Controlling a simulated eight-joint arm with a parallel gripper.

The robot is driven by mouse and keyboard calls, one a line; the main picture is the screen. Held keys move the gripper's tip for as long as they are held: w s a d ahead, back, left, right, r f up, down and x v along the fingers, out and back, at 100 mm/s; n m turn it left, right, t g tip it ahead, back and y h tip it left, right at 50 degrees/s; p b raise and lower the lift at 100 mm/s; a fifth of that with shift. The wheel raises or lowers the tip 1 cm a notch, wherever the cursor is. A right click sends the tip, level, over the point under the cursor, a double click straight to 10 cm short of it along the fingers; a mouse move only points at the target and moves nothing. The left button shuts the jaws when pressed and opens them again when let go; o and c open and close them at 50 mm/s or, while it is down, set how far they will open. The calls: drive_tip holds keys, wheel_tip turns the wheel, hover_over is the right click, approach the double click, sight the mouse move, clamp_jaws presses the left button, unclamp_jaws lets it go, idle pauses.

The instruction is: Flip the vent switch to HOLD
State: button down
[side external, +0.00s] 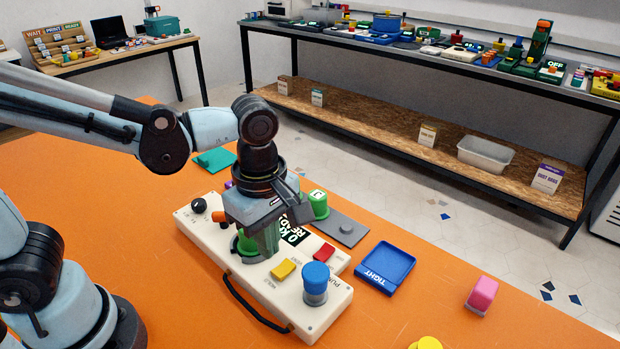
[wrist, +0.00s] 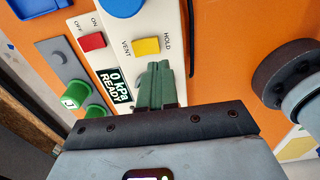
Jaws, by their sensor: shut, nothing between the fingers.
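The vent switch is a yellow rocker (side external: 284,269) on the cream control box (side external: 320,316). In the wrist view the yellow switch (wrist: 146,46) sits between the printed words VENT on its left and HOLD on its right. I cannot tell which side is pressed down. My gripper (side external: 268,248) points down over the middle of the box, close behind the yellow switch. In the wrist view its green fingers (wrist: 158,68) are together and empty, with their tips just below the switch. I cannot tell whether they touch it.
A red ON/OFF switch (side external: 324,252) and a tall blue knob (side external: 316,278) flank the yellow one. A display (wrist: 115,86) reads 0 kPa READY. A green cylinder (side external: 319,203), a blue TIGHT tray (side external: 385,267) and a pink block (side external: 482,294) stand beyond the box.

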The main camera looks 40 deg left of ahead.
sight(272, 270)
drive_tip(key=shift+f, duration=2.15)
drive_tip(key=shift+s+f+t, duration=0.1)
drive_tip(key=shift+f+t, duration=0.1)
drive_tip(key=shift+t, duration=0.1)
drive_tip(key=shift+w+r, duration=0.35)
drive_tip(key=shift+w, duration=0.4)
drive_tip(key=shift+r, duration=0.1)
